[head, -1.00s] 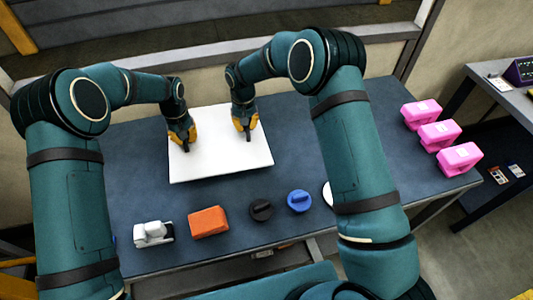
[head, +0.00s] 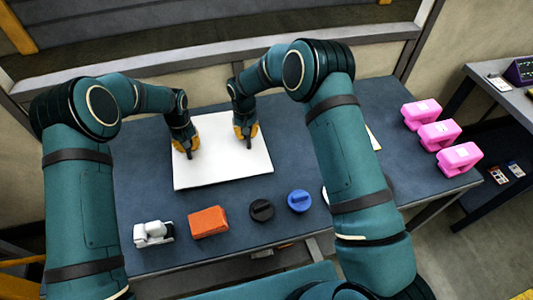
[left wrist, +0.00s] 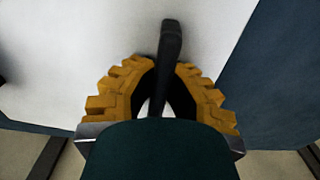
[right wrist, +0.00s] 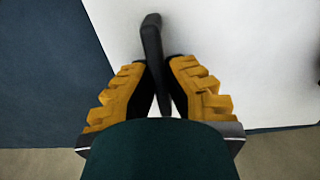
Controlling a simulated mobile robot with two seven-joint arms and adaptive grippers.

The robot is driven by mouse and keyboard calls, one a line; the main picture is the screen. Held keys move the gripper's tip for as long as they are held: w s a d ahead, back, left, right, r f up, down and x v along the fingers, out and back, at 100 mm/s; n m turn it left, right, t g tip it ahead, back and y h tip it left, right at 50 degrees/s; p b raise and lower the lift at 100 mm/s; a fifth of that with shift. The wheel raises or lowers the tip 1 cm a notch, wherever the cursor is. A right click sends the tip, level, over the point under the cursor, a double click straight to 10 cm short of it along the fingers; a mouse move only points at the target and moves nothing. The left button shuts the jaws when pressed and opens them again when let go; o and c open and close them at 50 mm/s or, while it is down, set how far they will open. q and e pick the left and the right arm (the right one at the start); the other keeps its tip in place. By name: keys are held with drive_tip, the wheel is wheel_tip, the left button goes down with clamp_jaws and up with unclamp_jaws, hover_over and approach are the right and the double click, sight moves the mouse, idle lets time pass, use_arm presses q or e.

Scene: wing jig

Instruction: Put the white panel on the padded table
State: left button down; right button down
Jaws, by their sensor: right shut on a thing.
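The white panel (head: 222,165) lies flat over the back left part of the dark blue padded table (head: 310,120). I cannot tell whether its underside touches the top all over. My right gripper (head: 247,135) is shut on a dark upright handle (right wrist: 152,40) at the panel's right side. My left gripper (head: 186,142) is at the panel's left side. The panel's far edge is partly hidden by my grippers.
A white-grey part (head: 153,233), an orange block (head: 208,221), a black knob (head: 261,210) and a blue knob (head: 299,201) line the front of the table. Pink blocks (head: 439,134) stand at the right. A pale item (head: 373,138) is half hidden behind my right arm.

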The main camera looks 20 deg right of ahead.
use_arm(q)
drive_tip(key=c, duration=1.1)
unclamp_jaws()
use_arm(e)
drive_tip(key=c, duration=1.1)
unclamp_jaws()
drive_tip(key=shift+c, duration=0.2)
use_arm(q)
wheel_tip(320, 180, up, 12)
drive_tip(key=shift+f, duration=0.1)
use_arm(e)
drive_tip(key=shift+r, duration=0.25)
wheel_tip(320, 180, up, 12)
drive_tip(key=shift+f, duration=0.25)
